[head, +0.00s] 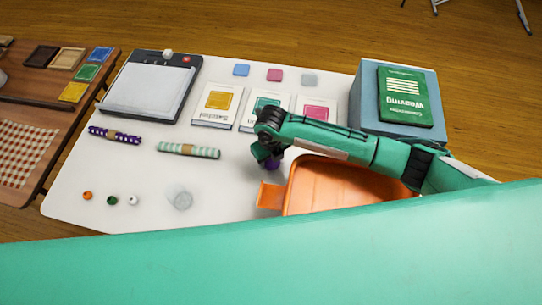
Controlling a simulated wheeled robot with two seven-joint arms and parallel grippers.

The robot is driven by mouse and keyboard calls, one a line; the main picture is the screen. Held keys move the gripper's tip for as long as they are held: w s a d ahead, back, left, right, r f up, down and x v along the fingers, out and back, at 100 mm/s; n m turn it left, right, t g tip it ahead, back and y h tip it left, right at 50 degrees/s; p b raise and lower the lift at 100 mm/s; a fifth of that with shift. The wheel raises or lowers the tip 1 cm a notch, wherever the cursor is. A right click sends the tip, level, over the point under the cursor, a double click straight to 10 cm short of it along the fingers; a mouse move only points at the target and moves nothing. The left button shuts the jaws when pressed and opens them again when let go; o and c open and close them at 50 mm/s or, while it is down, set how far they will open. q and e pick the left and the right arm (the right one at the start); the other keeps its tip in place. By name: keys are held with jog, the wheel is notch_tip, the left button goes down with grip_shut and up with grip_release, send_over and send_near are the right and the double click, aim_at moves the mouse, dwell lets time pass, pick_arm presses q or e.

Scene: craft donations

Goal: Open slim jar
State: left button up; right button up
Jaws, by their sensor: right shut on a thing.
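A small clear glass jar (180,199) stands on the front middle of the white table. It is pale and see-through, and I cannot make out a lid on it. My right gripper (269,160) is to the right of the jar and farther back, beside the orange case. It points down and is shut on a small dark purple thing (273,164). The fingers hide much of this purple thing, and I cannot tell whether it is a lid. My left gripper is not in view.
An orange case (335,180) lies at right, partly under my right arm. Two rolls (188,149), (115,135) and small beads (132,200) are at left. Behind are a paper trimmer (150,90), several cards (216,103) and a blue box with a green book (405,95).

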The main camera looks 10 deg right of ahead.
aim_at(271, 160)
jog(key=shift+f, duration=0.1)
jog(key=shift+f, duration=0.1)
jog(key=o, duration=1.1)
jog(key=shift+r+b, duration=1)
jog(key=shift+r, duration=5.2)
